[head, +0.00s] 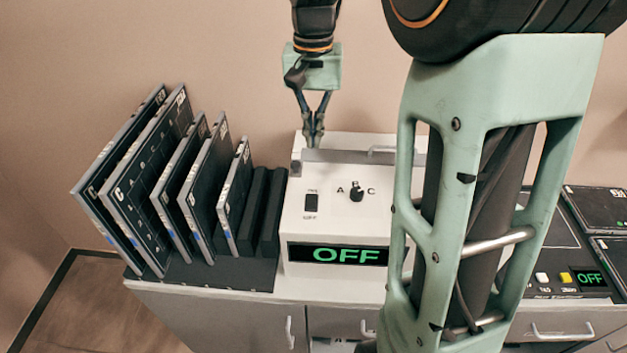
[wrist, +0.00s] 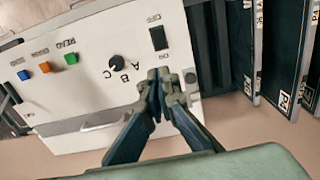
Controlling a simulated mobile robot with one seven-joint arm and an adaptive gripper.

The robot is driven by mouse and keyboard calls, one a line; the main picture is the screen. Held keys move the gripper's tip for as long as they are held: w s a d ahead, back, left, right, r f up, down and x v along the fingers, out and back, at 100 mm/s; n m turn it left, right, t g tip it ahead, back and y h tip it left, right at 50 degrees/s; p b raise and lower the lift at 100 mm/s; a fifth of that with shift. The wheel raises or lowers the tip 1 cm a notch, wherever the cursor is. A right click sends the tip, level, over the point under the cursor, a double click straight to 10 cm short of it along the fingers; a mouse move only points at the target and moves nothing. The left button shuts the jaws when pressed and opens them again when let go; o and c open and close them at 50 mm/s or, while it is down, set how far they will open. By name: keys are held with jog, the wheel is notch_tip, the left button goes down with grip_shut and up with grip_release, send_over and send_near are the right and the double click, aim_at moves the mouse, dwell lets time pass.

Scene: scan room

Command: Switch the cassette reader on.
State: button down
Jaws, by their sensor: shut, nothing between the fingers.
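The cassette reader (head: 292,232) is a white box on the cabinet top, and its front display (head: 337,253) reads OFF in green. A black rocker switch (head: 312,203) sits on the left of its sloped panel, beside a black knob (head: 356,193) marked A, B, C. In the wrist view the switch (wrist: 158,38) lies just beyond my fingertips, and the knob (wrist: 116,62) is to their left. My gripper (head: 314,142) is shut and empty, pointing down over the back of the reader. My arm hides the reader's right part in the head view.
A rack (head: 240,273) of dark upright cassettes (head: 148,180) stands close to the reader's left. Blue, orange and green buttons (wrist: 44,67) show on the panel in the wrist view. Another dark device (head: 560,255) with an OFF display is at right.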

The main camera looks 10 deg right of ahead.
aim_at(313, 194)
jog(key=shift+f, duration=0.1)
notch_tip(313, 194, down, 14)
jog(key=shift+r, duration=0.1)
dwell(0.4)
jog(key=shift+p, duration=0.55)
jog(key=shift+w+g, duration=0.1)
jog(key=shift+g, duration=0.2)
jog(key=shift+w+f, duration=0.1)
jog(key=shift+f, duration=0.3)
jog(key=shift+s+r+p, duration=0.15)
jog(key=shift+s+p, duration=0.05)
jog(key=shift+p, duration=0.1)
